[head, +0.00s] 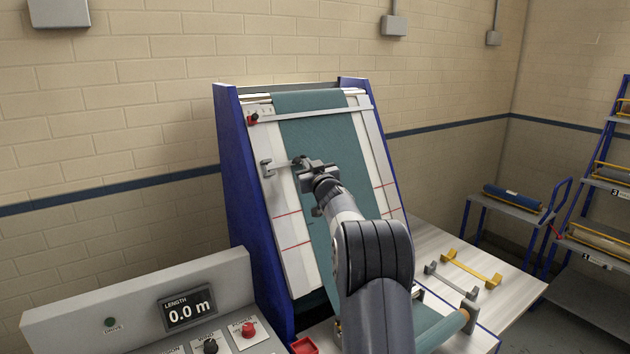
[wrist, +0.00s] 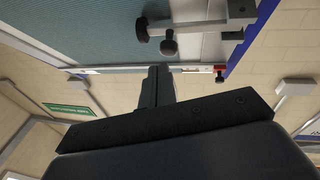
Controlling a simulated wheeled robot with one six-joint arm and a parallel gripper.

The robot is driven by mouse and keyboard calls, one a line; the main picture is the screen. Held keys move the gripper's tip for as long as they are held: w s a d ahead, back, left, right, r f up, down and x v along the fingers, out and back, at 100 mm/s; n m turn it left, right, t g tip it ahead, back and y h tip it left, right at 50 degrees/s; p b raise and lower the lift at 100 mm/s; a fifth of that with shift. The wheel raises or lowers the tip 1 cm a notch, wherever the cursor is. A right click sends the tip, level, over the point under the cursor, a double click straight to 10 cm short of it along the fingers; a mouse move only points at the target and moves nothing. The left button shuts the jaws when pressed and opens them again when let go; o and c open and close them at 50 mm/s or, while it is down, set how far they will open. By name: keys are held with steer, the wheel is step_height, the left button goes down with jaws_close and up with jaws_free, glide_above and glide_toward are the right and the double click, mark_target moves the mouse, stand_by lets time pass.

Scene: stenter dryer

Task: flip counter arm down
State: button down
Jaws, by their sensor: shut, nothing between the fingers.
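The counter arm (head: 281,167) is a short grey bar on the left side of the sloped machine face. It reaches from a grey bracket (head: 266,169) toward the teal cloth (head: 317,135), with a dark wheel at its end. In the wrist view the counter arm (wrist: 196,23) shows at the top, with a dark wheel and a dark knob. My gripper (head: 303,163) is close to the wheel end in the head view. In the wrist view its fingers (wrist: 156,82) are together and empty, below the arm in the picture. I cannot tell whether they touch it.
A white crossbar (head: 310,114) spans the cloth above, with a small red-and-black knob (head: 253,119) at its left. A control console (head: 140,310) at lower left reads 0.0 m. A side table (head: 500,267) holds a grey and a yellow handle-like bar. Shelves stand at far right.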

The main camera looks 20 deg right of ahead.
steer(key=s+f+b, duration=0.1)
steer(key=s+b, duration=0.2)
steer(key=s, duration=0.5)
steer(key=shift+a, duration=0.35)
steer(key=p, duration=0.5)
glide_toward(287, 164)
steer(key=w+d+r, duration=0.4)
steer(key=shift+d+f, duration=0.1)
